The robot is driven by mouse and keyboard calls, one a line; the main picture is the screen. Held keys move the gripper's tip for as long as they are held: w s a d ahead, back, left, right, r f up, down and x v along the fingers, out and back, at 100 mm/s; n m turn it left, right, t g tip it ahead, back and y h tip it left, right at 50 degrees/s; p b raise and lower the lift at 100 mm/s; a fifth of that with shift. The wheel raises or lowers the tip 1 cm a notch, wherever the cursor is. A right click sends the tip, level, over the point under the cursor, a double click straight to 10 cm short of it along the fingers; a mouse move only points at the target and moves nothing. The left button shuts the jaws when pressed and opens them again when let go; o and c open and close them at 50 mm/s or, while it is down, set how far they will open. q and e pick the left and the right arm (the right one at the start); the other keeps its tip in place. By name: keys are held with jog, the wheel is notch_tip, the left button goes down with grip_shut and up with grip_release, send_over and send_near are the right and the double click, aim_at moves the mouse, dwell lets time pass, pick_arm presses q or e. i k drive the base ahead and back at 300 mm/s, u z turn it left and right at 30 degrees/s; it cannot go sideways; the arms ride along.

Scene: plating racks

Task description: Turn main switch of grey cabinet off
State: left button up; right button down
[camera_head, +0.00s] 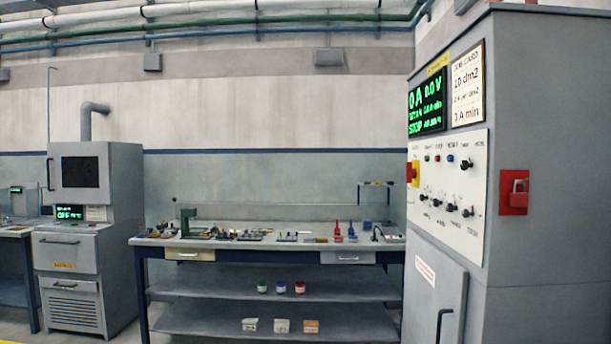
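The grey cabinet (545,120) stands close on the right and runs out of the picture. Its white control panel (450,230) faces left and is seen at a steep angle. A red and yellow switch (412,173) sits at the panel's far left edge; its handle position is too small to tell. Several black knobs and small coloured lamps fill the panel. The green display (427,106) above it reads 0 A, 0.0 V and STOP. A red plate with a red padlock (514,192) is on the cabinet's right side face. Neither of my grippers is in view.
A long workbench (270,242) with small tools and parts stands along the back wall, with shelves below. A grey machine (95,190) with a dark window stands at the left. The cabinet door has a dark handle (441,325). Little floor shows.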

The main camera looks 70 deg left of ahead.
aim_at(411, 173)
jog(key=u, duration=2.2)
jog(key=k, duration=1.1)
jog(key=u, duration=0.85)
jog(key=i, duration=2.5)
jog(key=z, duration=1.15)
jog(key=i, duration=0.95)
jog(key=z, duration=1.05)
